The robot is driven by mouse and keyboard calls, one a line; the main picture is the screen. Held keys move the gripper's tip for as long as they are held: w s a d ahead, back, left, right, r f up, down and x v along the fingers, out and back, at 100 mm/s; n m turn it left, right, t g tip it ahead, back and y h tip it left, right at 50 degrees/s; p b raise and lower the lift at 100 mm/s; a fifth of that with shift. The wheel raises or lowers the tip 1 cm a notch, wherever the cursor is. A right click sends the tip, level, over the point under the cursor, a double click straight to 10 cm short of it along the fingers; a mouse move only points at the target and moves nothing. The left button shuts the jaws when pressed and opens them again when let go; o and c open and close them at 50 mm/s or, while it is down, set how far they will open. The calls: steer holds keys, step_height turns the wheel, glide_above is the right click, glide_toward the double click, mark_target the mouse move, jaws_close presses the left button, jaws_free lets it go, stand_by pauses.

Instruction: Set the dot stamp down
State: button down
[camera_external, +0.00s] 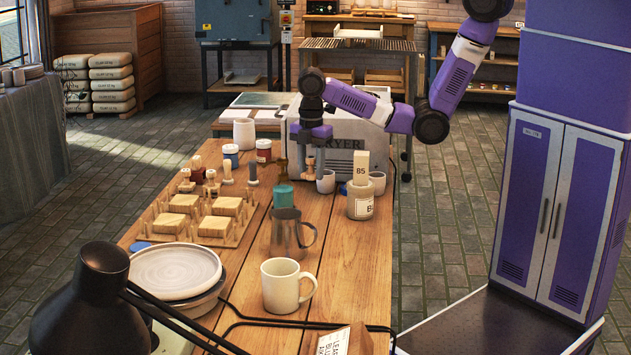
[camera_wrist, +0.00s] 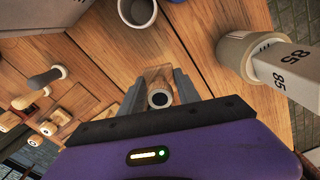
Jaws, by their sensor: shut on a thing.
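My gripper (camera_external: 310,168) is over the far part of the wooden table, in front of the grey fryer-like box. In the wrist view my gripper (camera_wrist: 159,92) is shut on a stamp, taken as the dot stamp (camera_wrist: 159,98).
A jar (camera_external: 360,206) with a tall labelled block stands right of my gripper. Several other stamps (camera_external: 211,182) stand by a wooden rack (camera_external: 160,240). Bare table (camera_external: 345,262) lies nearer.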

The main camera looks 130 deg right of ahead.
mark_target(311, 157)
step_height(311, 157, down, 7)
steer(key=shift+f, duration=0.2)
steer(key=shift+f, duration=0.1)
steer(key=c, duration=0.9)
jaws_free()
steer(key=shift+o, duration=0.2)
step_height(311, 157, up, 11)
steer(key=p, duration=0.3)
steer(key=shift+r+p, duration=0.65)
steer(key=shift+p, duration=0.15)
